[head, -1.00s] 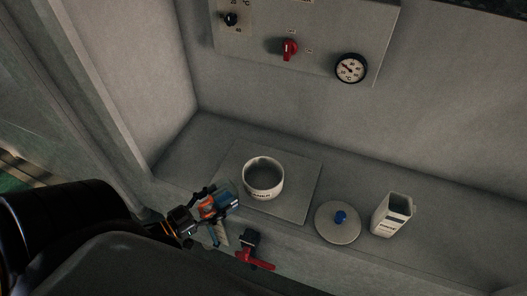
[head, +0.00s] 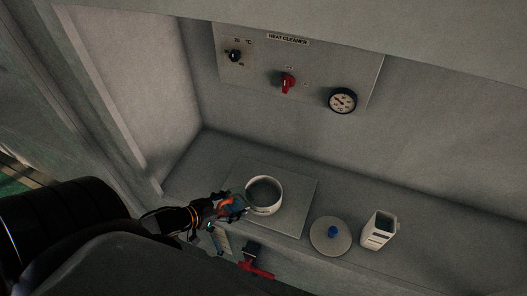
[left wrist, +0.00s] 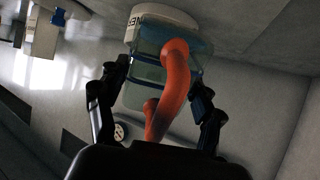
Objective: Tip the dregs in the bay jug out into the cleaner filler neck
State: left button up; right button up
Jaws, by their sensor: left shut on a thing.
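My left gripper (head: 222,207) is shut on the bay jug (head: 236,205), a clear bluish vessel with an orange handle (left wrist: 176,85). The jug is tilted and is right at the near left side of the cleaner filler neck (head: 250,204), a white round collar with dark lettering and a dark open top. In the left wrist view the jug (left wrist: 150,72) lies between the fingers, with the white neck (left wrist: 162,18) just beyond it. I cannot tell whether jug and neck touch, nor see any liquid run out. My right gripper is not in view.
A round lid with a blue knob (head: 331,236) and an open white box-shaped container (head: 378,231) stand right of the neck. A red-handled valve (head: 257,268) is at the shelf's front edge. A control panel (head: 310,62) with knobs and a gauge is on the back wall.

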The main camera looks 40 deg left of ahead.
aim_at(246, 197)
pick_arm(q)
jog(key=shift+w+d+r+g+y+p, duration=0.2)
jog(key=shift+w+r+g+y+p, duration=0.1)
jog(key=shift+w+r+g+p, duration=0.45)
jog(key=shift+w+d+r+g+p, duration=0.1)
jog(key=shift+w+r+g+p, duration=0.3)
jog(key=shift+g, duration=0.35)
jog(key=shift+f, duration=0.15)
jog(key=shift+g+y, duration=0.3)
jog(key=shift+g, duration=0.1)
jog(key=shift+w+d+f+g+b, duration=0.1)
jog(key=shift+w+g+b, duration=0.1)
jog(key=shift+g+b, duration=0.25)
jog(key=shift+w+r+g, duration=0.15)
jog(key=shift+r+g, duration=0.1)
jog(key=shift+g, duration=0.1)
jog(key=shift+w+r+g+y, duration=0.15)
jog(key=shift+r+g+y, duration=0.15)
jog(key=shift+g+y, duration=0.15)
jog(key=shift+w+d+r+g, duration=0.1)
jog(key=shift+g, duration=0.15)
